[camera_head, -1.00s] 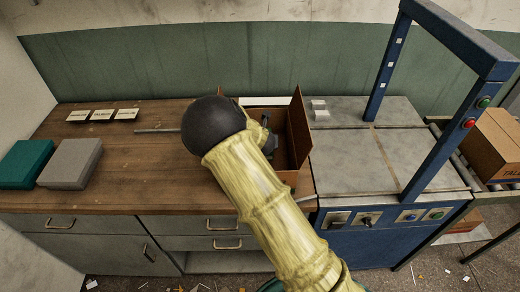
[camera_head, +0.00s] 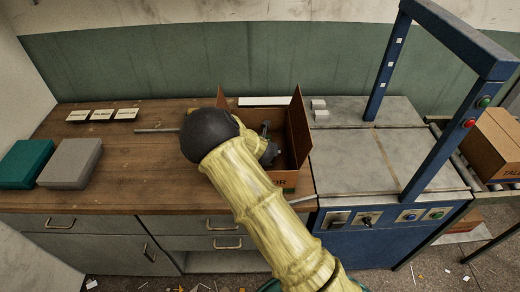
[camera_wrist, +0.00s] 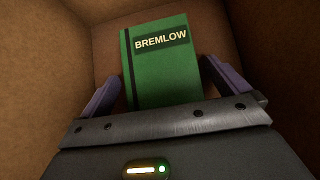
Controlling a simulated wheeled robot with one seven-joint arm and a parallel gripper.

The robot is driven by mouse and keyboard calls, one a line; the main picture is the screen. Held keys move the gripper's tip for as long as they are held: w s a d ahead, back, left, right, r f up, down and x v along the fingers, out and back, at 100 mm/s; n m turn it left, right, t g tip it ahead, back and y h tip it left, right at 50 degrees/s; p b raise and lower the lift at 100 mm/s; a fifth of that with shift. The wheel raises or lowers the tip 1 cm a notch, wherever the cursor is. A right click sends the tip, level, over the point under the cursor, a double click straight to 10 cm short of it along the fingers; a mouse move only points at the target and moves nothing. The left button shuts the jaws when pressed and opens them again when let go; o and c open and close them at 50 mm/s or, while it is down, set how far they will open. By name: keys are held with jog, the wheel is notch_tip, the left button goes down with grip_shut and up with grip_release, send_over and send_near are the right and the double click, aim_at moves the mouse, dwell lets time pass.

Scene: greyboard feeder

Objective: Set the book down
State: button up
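A green book (camera_wrist: 160,75) with a dark stripe and the label BREMLOW shows in the wrist view, inside the brown open box (camera_head: 299,135). Its cover faces my wrist camera. My gripper (camera_wrist: 161,68) has its two fingers spread, one on each side of the book. Narrow gaps show between the fingers and the book's sides, though contact at the very tips cannot be made out. In the head view my gripper (camera_head: 268,152) is down in the box, partly hidden by my arm, and the book is hidden there.
A teal block (camera_head: 24,163) and a grey block (camera_head: 70,163) lie at the left of the wooden counter (camera_head: 140,180), below several name cards (camera_head: 101,115). A blue-framed machine (camera_head: 440,130) stands right of the box. Another carton (camera_head: 492,143) sits on rollers at far right.

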jog(key=v, duration=1.2)
jog(key=shift+b, duration=0.45)
jog(key=shift+r, duration=0.15)
